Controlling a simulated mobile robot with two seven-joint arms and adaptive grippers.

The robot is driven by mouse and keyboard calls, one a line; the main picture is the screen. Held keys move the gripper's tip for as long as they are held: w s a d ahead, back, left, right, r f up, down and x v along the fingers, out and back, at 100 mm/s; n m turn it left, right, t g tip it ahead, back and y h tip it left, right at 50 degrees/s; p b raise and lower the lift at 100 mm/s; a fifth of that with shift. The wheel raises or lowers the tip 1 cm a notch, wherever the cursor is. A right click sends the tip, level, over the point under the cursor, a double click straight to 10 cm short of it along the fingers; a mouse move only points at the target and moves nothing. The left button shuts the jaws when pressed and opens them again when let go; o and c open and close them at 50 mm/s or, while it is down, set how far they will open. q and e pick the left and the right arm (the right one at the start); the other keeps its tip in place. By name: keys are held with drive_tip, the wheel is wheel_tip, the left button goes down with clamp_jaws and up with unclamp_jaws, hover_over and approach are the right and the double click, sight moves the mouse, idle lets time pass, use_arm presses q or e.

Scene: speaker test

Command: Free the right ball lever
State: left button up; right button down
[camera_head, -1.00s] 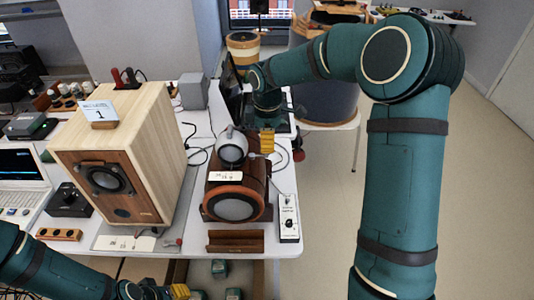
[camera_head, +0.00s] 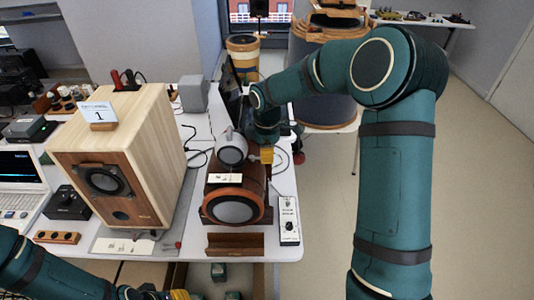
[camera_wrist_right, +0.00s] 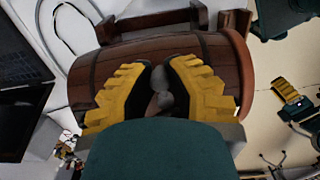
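In the right wrist view the barrel (camera_wrist_right: 120,65) lies behind my yellow fingers (camera_wrist_right: 160,75). Small grey rounded parts (camera_wrist_right: 160,100) show in the narrow gap between them; I cannot tell whether the fingers touch them. Which part is the right ball lever is not clear. My left gripper (camera_head: 172,294) is low at the bottom edge, partly cut off.
A large wooden speaker (camera_head: 125,155) with a number 1 card stands to the left. A brown wooden holder (camera_head: 236,244) and a white control box (camera_head: 288,220) are at the table's front. Cables run behind the barrel. Open floor (camera_head: 320,230) is to the right.

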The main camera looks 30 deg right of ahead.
drive_tip(key=shift+s, duration=0.1)
drive_tip(key=m, duration=0.2)
drive_tip(key=s+a+m, duration=0.1)
drive_tip(key=m, duration=0.3)
drive_tip(key=shift+s+a+m, duration=0.4)
drive_tip(key=m, duration=0.1)
drive_tip(key=a+m, duration=0.1)
drive_tip(key=m, duration=0.1)
drive_tip(key=a+m, duration=0.1)
drive_tip(key=m, duration=0.1)
drive_tip(key=shift+s, duration=0.3)
drive_tip(key=shift+m, duration=0.4)
drive_tip(key=c, duration=0.9)
unclamp_jaws()
drive_tip(key=shift+c, duration=0.2)
drive_tip(key=shift+o, duration=0.2)
